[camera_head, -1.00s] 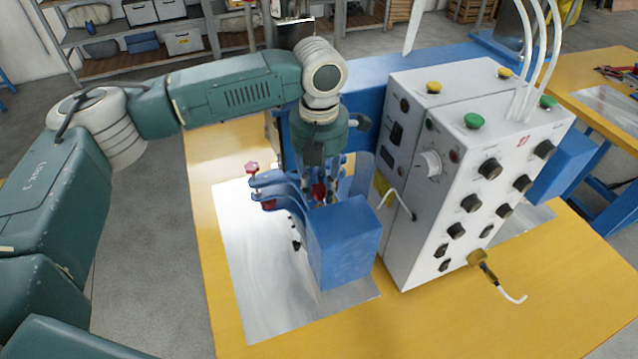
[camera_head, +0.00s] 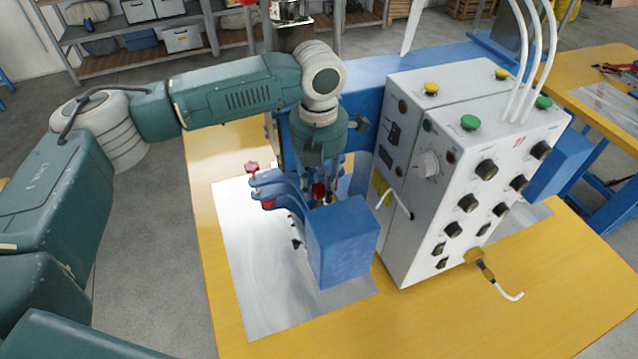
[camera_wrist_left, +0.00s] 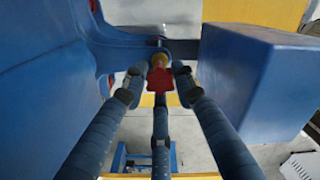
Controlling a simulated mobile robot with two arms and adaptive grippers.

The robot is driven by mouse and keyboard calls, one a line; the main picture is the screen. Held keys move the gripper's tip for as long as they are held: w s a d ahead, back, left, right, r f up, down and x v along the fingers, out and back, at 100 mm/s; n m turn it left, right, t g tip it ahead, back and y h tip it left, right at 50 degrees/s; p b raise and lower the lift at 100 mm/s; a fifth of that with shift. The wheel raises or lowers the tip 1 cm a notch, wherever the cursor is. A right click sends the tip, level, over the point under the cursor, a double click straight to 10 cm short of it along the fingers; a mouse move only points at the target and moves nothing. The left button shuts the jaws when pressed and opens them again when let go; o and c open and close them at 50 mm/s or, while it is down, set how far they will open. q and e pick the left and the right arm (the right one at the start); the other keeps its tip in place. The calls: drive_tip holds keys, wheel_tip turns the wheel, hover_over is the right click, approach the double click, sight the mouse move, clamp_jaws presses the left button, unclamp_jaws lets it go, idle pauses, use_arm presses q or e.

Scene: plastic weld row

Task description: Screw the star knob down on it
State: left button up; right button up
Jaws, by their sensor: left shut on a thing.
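The red star knob (camera_wrist_left: 160,80) is between the three dark-blue fingers of my left gripper (camera_wrist_left: 158,88) in the left wrist view. The fingers are closed around it. I cannot tell whether the knob is seated on the thread. My right gripper is not in view.
A blue block (camera_head: 345,245) stands right in front of the gripper. Two other red knobs (camera_head: 251,168) sit on blue arms to the left. A white control box (camera_head: 460,190) stands close on the right. The yellow table (camera_head: 290,335) is clear at the front.

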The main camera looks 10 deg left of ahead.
sight(319, 196)
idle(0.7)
use_arm(q)
drive_tip(key=shift+f+p, duration=0.3)
drive_tip(key=shift+f, duration=0.35)
drive_tip(key=shift+p, duration=0.55)
drive_tip(key=shift+f, duration=0.45)
idle(0.6)
drive_tip(key=shift+p, duration=0.7)
drive_tip(key=shift+f, duration=0.4)
idle(0.9)
